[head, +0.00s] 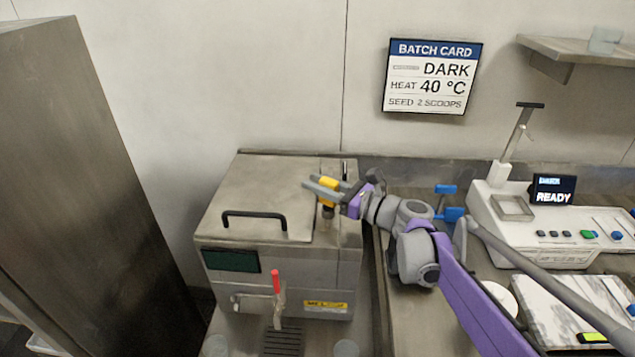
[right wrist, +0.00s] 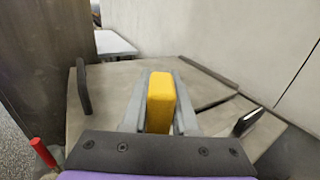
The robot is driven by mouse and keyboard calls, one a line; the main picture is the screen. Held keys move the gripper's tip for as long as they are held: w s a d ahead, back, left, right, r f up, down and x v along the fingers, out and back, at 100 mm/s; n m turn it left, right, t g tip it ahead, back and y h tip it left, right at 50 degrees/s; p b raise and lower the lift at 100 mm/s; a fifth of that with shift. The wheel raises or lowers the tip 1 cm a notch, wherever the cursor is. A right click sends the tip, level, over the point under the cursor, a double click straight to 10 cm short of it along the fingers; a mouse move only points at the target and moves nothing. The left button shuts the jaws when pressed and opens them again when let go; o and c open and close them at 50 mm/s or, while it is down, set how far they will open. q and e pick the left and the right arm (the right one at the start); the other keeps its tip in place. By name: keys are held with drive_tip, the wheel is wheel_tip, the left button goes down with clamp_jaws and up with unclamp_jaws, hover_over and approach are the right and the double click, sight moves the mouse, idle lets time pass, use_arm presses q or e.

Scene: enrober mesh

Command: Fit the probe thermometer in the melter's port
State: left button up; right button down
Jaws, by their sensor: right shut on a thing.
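The melter (head: 265,190) is a steel box with a black lid handle, a dark panel and a red-handled tap. My right gripper (head: 326,190) is above the right part of its top, shut on the yellow handle of the probe thermometer (head: 329,183). In the right wrist view the yellow handle (right wrist: 160,100) stands between the two grey fingers (right wrist: 159,105). A short dark cylinder (head: 328,212) shows just below the gripper; I cannot tell whether it is the probe's lower part or the port. The probe tip is hidden. My left gripper is out of view.
A tall steel cabinet (head: 75,190) stands left. A white machine (head: 540,215) with a READY display (head: 553,190) stands on the right counter, with a marble slab (head: 570,310) in front. A batch card (head: 432,77) hangs on the back wall. A dark upright piece (right wrist: 248,121) shows right of the gripper.

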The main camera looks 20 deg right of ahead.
drive_tip(key=shift+f, duration=0.15)
drive_tip(key=c, duration=0.6)
unclamp_jaws()
drive_tip(key=v, duration=1.1)
drive_tip(key=shift+w, duration=0.1)
